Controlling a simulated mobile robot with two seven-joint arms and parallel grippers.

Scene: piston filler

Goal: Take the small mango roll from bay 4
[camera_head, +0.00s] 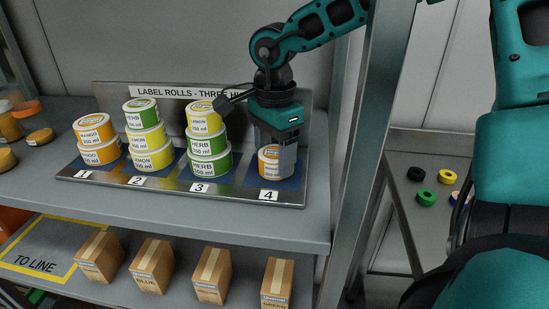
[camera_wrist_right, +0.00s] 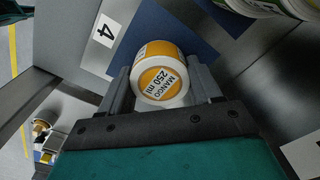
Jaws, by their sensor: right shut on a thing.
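The mango roll (camera_head: 269,163), white with an orange band, is at bay 4 of the label-roll rack. In the right wrist view the mango roll (camera_wrist_right: 161,80) reads "MANGO 250 ml". My right gripper (camera_head: 278,160) comes down from above and is shut on it, one finger on each side. In the right wrist view the gripper (camera_wrist_right: 161,88) frames the roll over the blue mat (camera_wrist_right: 205,45). I cannot tell whether the roll still touches the mat. The bay 4 number plate (camera_head: 268,196) stands just in front. My left gripper is not in view.
Bay 3 (camera_head: 209,150) holds a stack of herb and lemon rolls close to the left of my right gripper. Bays 2 (camera_head: 147,137) and 1 (camera_head: 97,140) hold further stacks. A metal shelf post (camera_head: 362,130) stands to the right. Boxes (camera_head: 212,275) line the lower shelf.

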